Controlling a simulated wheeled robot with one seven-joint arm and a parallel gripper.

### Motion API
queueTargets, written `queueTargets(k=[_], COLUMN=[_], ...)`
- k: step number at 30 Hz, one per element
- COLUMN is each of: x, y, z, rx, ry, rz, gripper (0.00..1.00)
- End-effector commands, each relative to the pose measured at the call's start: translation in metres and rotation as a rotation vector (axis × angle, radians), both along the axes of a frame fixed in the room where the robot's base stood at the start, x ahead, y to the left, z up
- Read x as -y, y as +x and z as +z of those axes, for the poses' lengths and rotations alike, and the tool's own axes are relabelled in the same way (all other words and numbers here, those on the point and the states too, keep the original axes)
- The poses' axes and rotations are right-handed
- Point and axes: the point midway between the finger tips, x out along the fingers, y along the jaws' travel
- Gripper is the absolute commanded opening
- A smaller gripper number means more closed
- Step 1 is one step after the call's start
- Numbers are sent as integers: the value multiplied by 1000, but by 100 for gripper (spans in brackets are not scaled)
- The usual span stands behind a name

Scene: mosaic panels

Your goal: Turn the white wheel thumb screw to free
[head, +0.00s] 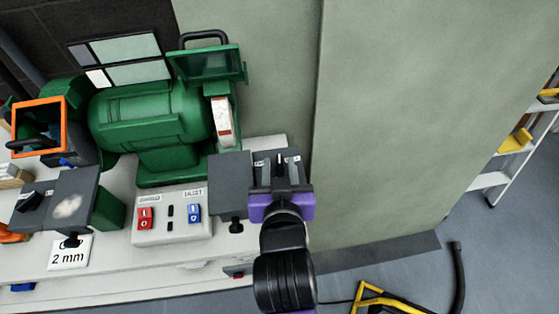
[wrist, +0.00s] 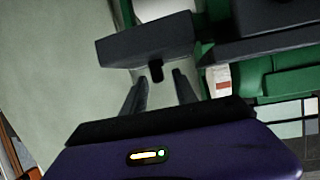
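A green bench grinder (head: 150,120) stands on a pale bench, with a white wheel (head: 222,120) at its right end. The wheel's edge also shows in the wrist view (wrist: 222,80). A dark grey tool rest (head: 230,182) sits in front of the wheel, with a black thumb screw (head: 237,226) below it. My gripper (head: 280,166) is to the right of this rest. In the wrist view my gripper (wrist: 160,82) is open, its fingers apart. A small black knob (wrist: 156,71) shows beyond the gap, under a dark block (wrist: 148,42). I cannot tell whether the fingers touch it.
A switch box (head: 171,216) with red and blue switches stands on the bench. A second grey rest (head: 60,200) is at left, above a "2 mm" card (head: 69,253). A grey-green wall panel (head: 420,110) lies at right. A yellow frame (head: 385,302) is on the floor.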

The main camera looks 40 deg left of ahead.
Motion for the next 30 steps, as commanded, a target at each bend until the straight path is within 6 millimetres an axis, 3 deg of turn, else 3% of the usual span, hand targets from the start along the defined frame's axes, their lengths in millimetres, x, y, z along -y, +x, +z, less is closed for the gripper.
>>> queueTargets(k=[13, 14, 19, 30], x=[-9, -9, -9, -8], y=[11, 11, 10, 10], z=[-6, -6, -6, -5], rx=[0, 0, 0, -1], ry=[1, 1, 1, 2], rz=[0, 0, 0, 13], gripper=[35, 33, 0, 0])
